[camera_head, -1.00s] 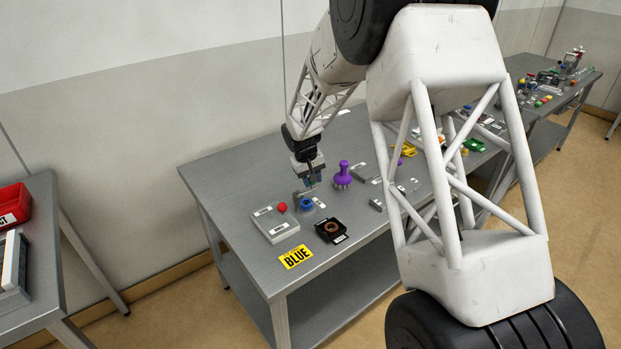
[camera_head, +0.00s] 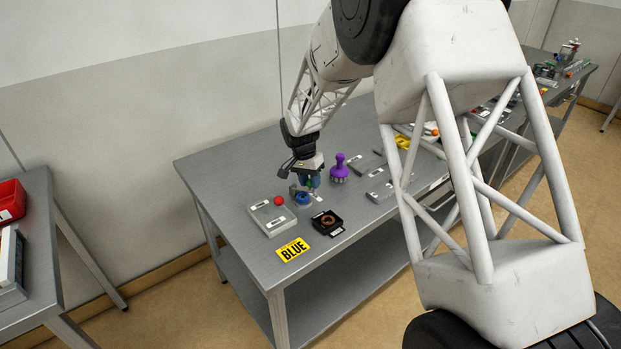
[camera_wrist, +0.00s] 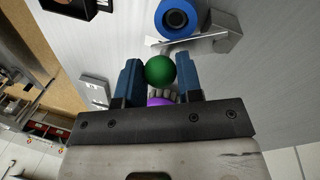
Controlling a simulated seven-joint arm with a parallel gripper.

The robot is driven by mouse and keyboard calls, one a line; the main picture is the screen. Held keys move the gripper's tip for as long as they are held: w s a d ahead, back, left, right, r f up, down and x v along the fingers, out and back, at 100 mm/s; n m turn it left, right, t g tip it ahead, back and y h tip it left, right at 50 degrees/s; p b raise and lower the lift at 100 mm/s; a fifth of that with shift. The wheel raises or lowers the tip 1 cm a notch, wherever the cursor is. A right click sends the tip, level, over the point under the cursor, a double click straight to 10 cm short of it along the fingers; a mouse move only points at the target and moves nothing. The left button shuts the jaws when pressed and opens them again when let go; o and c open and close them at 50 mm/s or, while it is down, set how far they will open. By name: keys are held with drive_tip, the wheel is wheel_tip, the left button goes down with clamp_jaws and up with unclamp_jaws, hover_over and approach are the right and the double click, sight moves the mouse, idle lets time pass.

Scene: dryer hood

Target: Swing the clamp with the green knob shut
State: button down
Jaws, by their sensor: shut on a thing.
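The clamp's green knob (camera_wrist: 160,70) sits between the two blue fingers of my gripper (camera_wrist: 158,82) in the wrist view, and my gripper is shut on it. The clamp's grey metal arm and bracket (camera_wrist: 228,32) lie just beyond the knob, beside a round blue part (camera_wrist: 177,17) with a dark centre. In the head view my gripper (camera_head: 309,183) is low over the table, just behind the blue part (camera_head: 303,198). The knob is mostly hidden there by the fingers. The exact angle of the clamp arm is hard to tell.
A grey box with a red ball (camera_head: 279,200) stands to the left. A purple knobbed tool (camera_head: 340,170) stands close right of my gripper.

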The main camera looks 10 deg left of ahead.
drive_tip(key=m, duration=0.1)
drive_tip(key=s+m, duration=0.1)
drive_tip(key=m, duration=0.1)
drive_tip(key=shift+s+a+m+g, duration=0.3)
drive_tip(key=shift+s+a+m+y, duration=0.2)
drive_tip(key=shift+s+a+m, duration=0.1)
drive_tip(key=shift+m, duration=0.55)
drive_tip(key=shift+s+a+m+y, duration=0.2)
drive_tip(key=shift+s+m, duration=0.1)
drive_tip(key=shift+m, duration=0.55)
drive_tip(key=c, duration=0.8)
unclamp_jaws()
drive_tip(key=r, duration=0.5)
drive_tip(key=w+r, duration=0.1)
drive_tip(key=r, duration=0.1)
drive_tip(key=shift+w+a+r, duration=0.1)
drive_tip(key=shift+a+r, duration=0.25)
